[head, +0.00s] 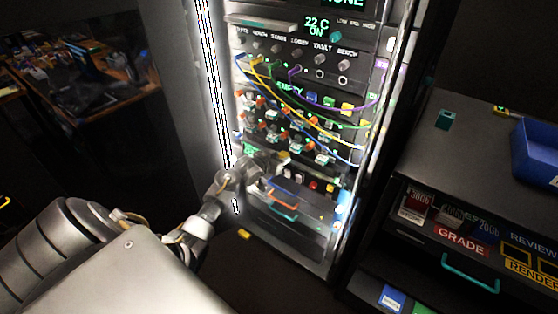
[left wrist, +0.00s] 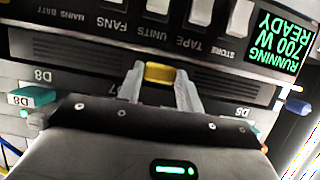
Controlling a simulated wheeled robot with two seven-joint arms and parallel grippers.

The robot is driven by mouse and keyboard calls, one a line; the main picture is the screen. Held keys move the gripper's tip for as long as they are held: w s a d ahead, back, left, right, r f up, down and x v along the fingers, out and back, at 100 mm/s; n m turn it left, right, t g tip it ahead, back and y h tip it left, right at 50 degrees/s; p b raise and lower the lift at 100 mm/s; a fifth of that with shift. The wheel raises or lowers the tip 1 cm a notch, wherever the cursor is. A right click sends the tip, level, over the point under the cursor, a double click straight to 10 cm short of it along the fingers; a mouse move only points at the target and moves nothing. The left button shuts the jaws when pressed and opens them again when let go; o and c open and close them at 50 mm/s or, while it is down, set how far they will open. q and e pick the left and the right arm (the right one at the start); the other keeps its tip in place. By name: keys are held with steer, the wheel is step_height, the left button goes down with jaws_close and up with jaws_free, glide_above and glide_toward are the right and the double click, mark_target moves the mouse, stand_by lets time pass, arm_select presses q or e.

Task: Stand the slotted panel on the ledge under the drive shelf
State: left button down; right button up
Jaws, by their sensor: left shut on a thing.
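In the left wrist view, which is upside down, a grey slotted panel (left wrist: 90,67) with long dark slots lies across the picture. A yellow tab (left wrist: 158,73) is at its middle. My left gripper (left wrist: 160,80) is shut on that tab, one finger at each side. Drives labelled D8, with a teal end (left wrist: 35,97), show beside my gripper on the drive shelf. Whether the panel touches the ledge cannot be told. In the head view my left gripper (head: 280,160) reaches the rack below the drive rows (head: 285,130); the panel is too small to make out there. My right gripper is not in view.
White switches (left wrist: 200,12) and a green readout (left wrist: 278,40) are close to the panel. Loose patch cables (head: 320,130) hang across the rack front above my gripper. A dark counter with a blue bin (head: 537,150) stands right.

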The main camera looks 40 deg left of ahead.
arm_select(q)
steer(key=shift+w, duration=0.25)
steer(key=c, duration=0.9)
jaws_free()
steer(key=shift+s, duration=0.1)
steer(key=shift+o, duration=0.2)
steer(key=v, duration=1)
steer(key=shift+s+r, duration=0.25)
steer(key=shift+s, duration=0.1)
